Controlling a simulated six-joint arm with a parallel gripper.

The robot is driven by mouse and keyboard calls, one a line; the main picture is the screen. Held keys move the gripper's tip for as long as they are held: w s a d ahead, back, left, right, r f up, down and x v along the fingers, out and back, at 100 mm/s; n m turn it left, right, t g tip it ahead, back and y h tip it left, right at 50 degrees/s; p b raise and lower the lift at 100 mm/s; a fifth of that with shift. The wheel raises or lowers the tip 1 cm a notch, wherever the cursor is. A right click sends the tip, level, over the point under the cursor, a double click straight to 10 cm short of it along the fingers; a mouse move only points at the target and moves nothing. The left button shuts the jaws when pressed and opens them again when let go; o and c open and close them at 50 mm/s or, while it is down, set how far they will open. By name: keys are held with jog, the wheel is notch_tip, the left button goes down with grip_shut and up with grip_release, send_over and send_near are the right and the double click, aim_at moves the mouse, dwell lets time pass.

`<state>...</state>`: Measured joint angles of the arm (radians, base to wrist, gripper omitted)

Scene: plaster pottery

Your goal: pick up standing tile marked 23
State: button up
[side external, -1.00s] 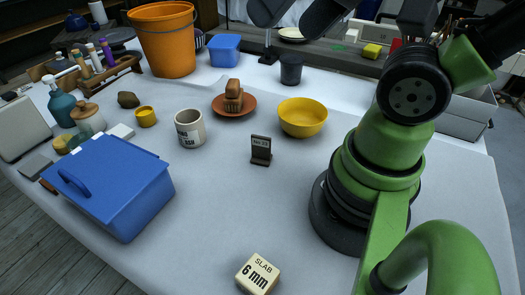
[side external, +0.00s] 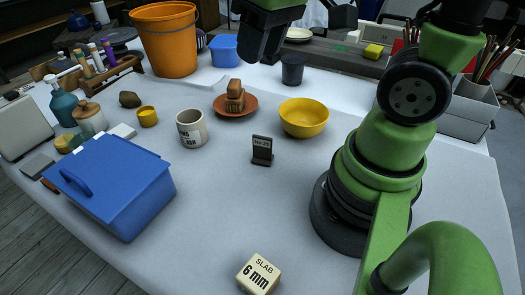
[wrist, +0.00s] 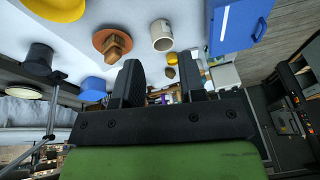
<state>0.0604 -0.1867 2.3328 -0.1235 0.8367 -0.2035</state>
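The standing tile (side external: 262,150) is a small dark upright plate with a pale label reading "No 23". It stands on the pale table between the mug and the yellow bowl. My gripper (side external: 258,48) is high above the back of the table, well apart from the tile. In the wrist view my gripper (wrist: 158,85) shows two black fingers spread apart with nothing between them. The tile is not seen in the wrist view.
A yellow bowl (side external: 303,117), a terracotta saucer (side external: 220,108) with a brown block and a white mug (side external: 192,129) stand around the tile. A blue box (side external: 115,190) is at left, a "SLAB 6 mm" block (side external: 258,274) in front. The table before the tile is clear.

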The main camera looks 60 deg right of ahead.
aim_at(262, 137)
jog(key=w+d+f+n+g, duration=0.1)
jog(key=f, duration=0.4)
jog(key=d+f+n+g, duration=0.1)
jog(key=f+g, duration=0.1)
jog(key=f, duration=0.4)
jog(key=w+d+f+n+g+h, duration=0.1)
jog(key=d+f+g, duration=0.1)
jog(key=f, duration=0.3)
jog(key=shift+w+f+n, duration=0.25)
jog(key=shift+w+n, duration=0.05)
jog(key=shift+n, duration=0.1)
jog(key=shift+s+f, duration=0.2)
jog(key=shift+f, duration=1.25)
jog(key=shift+s+f, duration=0.15)
jog(key=shift+f, duration=1.25)
grip_shut()
